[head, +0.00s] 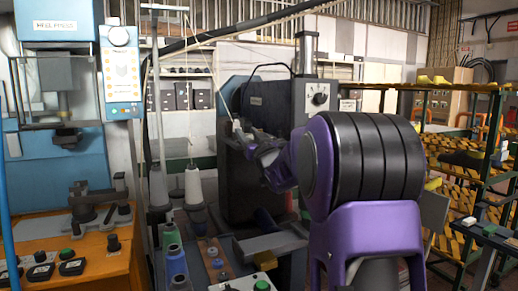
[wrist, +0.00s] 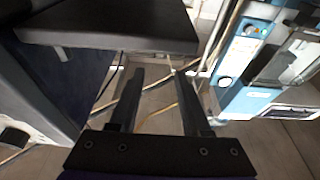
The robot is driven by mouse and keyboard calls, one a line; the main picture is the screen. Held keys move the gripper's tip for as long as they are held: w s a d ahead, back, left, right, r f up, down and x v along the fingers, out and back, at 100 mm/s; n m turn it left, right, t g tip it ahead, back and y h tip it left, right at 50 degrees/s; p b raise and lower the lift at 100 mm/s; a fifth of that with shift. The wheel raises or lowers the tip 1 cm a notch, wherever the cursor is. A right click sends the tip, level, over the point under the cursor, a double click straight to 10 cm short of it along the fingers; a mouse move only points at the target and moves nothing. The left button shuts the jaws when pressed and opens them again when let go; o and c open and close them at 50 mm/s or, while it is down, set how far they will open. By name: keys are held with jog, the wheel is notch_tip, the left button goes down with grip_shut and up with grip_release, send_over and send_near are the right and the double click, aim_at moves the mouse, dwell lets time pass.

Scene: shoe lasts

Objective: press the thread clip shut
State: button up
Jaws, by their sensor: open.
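I cannot make out the thread clip for certain in either view. A small pale piece (head: 237,125) stands on the dark machine (head: 245,185) near the end of my arm in the head view; it is too small to identify. My gripper (wrist: 158,75) is open in the wrist view, its two dark fingers apart with nothing between them. In the head view its fingers are too small and dark to make out, beyond my purple arm and in front of the dark machine. Thin threads run above the white thread cone (head: 194,187).
A blue press (head: 62,160) stands at the left by an orange bench (head: 110,250). Blue and green spools (head: 176,262) stand in front. A rack with yellow shelves (head: 470,165) is at the right. In the wrist view a dark flat plate (wrist: 110,25) lies close at upper left.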

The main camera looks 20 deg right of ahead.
jog(key=v, duration=0.9)
jog(key=shift+s, duration=0.15)
